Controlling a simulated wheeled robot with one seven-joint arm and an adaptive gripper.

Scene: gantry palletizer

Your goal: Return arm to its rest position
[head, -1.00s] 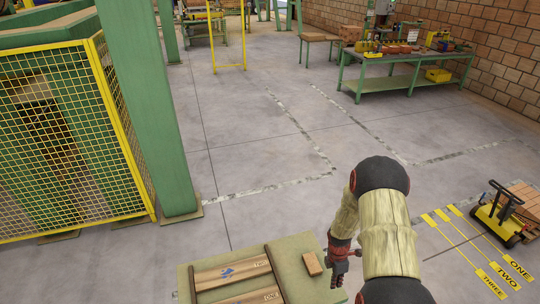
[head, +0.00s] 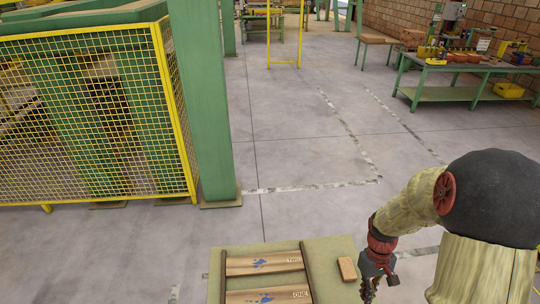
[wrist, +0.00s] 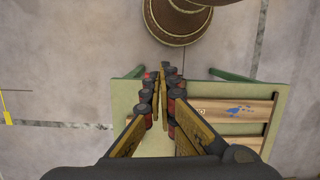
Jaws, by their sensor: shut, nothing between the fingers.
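My arm is folded over the right side of the head view, with my gripper (head: 369,290) pointing down at the lower edge. The gripper is beside the right edge of a low green table (head: 335,252). In the wrist view, the two fingers (wrist: 163,75) are close together with nothing between them. The tabletop shows beneath them in that view. I cannot tell exactly how high the fingertips are above it.
Two boards marked TWO (head: 264,262) and ONE (head: 268,296) lie on the table between dark rails. A small wooden block (head: 347,269) lies near the gripper. A green post (head: 204,100) and yellow mesh fence (head: 90,110) stand left. The middle floor is clear.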

